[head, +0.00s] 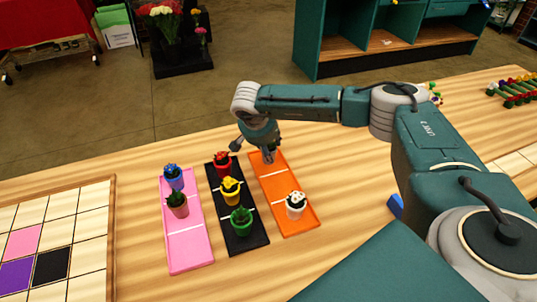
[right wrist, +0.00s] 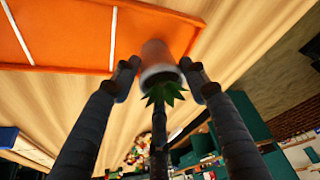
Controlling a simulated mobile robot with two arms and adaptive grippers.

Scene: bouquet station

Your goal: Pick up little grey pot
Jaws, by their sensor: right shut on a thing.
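My right gripper (head: 262,147) is at the far end of the orange tray (head: 285,188). It is shut on the little grey pot (head: 269,157), which is mostly hidden by the gripper in the head view. In the right wrist view, the pot (right wrist: 158,60) sits between the two fingers, with spiky green leaves at its mouth. The orange tray also shows behind it (right wrist: 75,35). I cannot tell whether the pot touches the tray. My left gripper is not in view.
A white pot (head: 295,208) stands at the orange tray's near end. The black tray (head: 245,247) holds red, yellow and green pots. The pink tray (head: 190,250) holds blue and brown pots. A tiled board (head: 90,225) lies at left.

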